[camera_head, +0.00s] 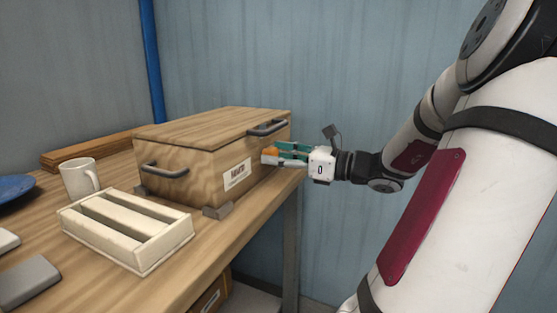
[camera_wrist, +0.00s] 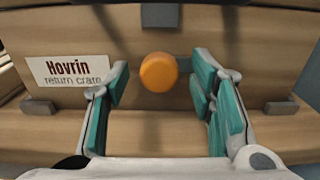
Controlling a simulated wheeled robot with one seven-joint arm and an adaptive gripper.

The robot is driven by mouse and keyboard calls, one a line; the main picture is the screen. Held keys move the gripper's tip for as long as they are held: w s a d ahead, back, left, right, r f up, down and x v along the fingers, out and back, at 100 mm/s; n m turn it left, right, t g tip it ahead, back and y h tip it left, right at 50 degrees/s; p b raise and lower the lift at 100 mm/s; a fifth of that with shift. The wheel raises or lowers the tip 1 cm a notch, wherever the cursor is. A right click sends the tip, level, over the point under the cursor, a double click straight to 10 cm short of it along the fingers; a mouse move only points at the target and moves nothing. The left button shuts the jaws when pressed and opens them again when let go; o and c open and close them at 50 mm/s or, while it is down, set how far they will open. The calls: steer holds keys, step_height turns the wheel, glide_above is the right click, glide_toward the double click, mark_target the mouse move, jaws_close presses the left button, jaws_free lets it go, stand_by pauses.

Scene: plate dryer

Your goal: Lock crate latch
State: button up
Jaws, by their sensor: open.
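The wooden crate (camera_head: 215,145) stands closed on the table, with a white label (camera_head: 237,175) on its front side. In the wrist view the label (camera_wrist: 68,70) reads "Hovrin return crate". An orange round knob (camera_wrist: 158,72) sits on the crate's front face, joined to a grey bar (camera_wrist: 184,64) on its right; I take this to be the latch. The knob also shows in the head view (camera_head: 270,152). My gripper (camera_wrist: 162,85) is open, with one green-padded finger on each side of the knob and a gap to both. It reaches the crate from the right in the head view (camera_head: 283,154).
Grey blocks (camera_head: 218,210) stand at the crate's lower corners. Dark handles (camera_head: 266,128) stick out from the crate. A slatted white rack (camera_head: 125,230), a white mug (camera_head: 80,178) and a blue plate (camera_head: 14,188) are on the table (camera_head: 215,250). The table's right edge lies under my gripper.

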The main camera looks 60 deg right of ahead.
steer(key=shift+c, duration=0.4)
steer(key=c, duration=1.1)
